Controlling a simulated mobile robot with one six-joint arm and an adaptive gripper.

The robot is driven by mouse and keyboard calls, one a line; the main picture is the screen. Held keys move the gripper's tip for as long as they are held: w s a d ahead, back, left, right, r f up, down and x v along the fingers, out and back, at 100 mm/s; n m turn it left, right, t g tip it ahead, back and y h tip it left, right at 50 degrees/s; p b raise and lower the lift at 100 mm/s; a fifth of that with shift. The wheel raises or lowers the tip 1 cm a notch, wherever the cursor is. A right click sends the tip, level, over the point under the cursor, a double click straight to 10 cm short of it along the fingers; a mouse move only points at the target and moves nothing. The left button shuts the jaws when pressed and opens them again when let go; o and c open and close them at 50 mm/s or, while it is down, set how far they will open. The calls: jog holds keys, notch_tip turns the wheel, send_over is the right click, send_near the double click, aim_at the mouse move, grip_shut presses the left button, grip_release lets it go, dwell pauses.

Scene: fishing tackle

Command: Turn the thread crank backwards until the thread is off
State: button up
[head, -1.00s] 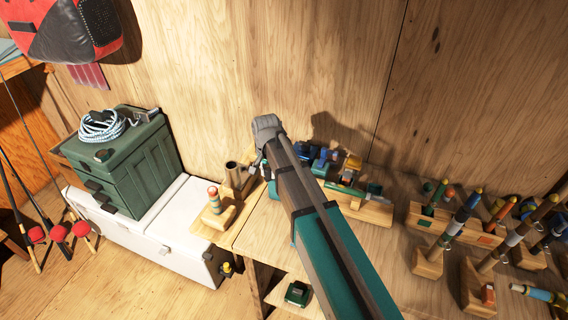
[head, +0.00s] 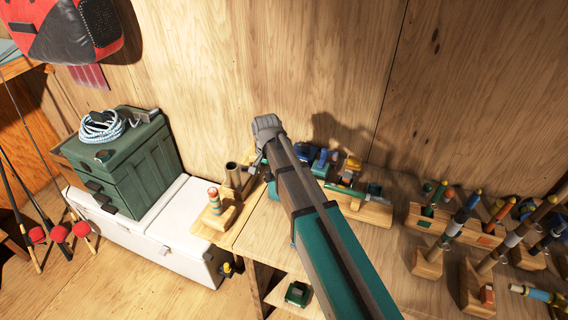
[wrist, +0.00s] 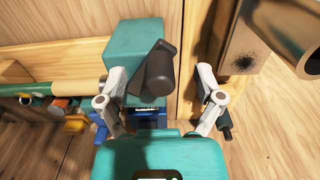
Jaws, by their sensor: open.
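In the wrist view a dark grey crank handle (wrist: 156,70) stands up between the two fingers of my gripper (wrist: 162,95). The fingers are open, one on each side of it, with a clear gap on the right and a smaller one on the left. A teal block (wrist: 134,45) lies behind the handle. A blue part (wrist: 150,112) shows just below the handle; most of it is hidden by my gripper's teal body. I cannot make out any thread. In the head view my arm covers most of this spot, and only a little of my gripper (head: 258,168) shows.
A wooden block with a dark tube (head: 233,174) and a striped peg (head: 214,198) stand left of my gripper. A wooden stand with small tackle parts (head: 366,208) is on the right. Several rod holders (head: 470,240) fill the bench's right side. A green box (head: 125,160) sits on a white cooler.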

aim_at(269, 170)
jog(key=shift+r+p, duration=3.1)
jog(key=shift+r, duration=0.25)
jog(key=shift+s, duration=0.1)
jog(key=s+d+f+n+b, duration=0.1)
jog(key=s+d+n, duration=0.1)
jog(key=s+d, duration=0.5)
jog(key=s+d+f+n+b, duration=0.1)
jog(key=s+d+n, duration=0.1)
jog(key=s+d, duration=0.6)
jog(key=d, duration=0.6)
jog(key=shift+s+d+f+b, duration=0.15)
jog(key=shift+s+f+b, duration=0.1)
jog(key=shift+f+b, duration=0.05)
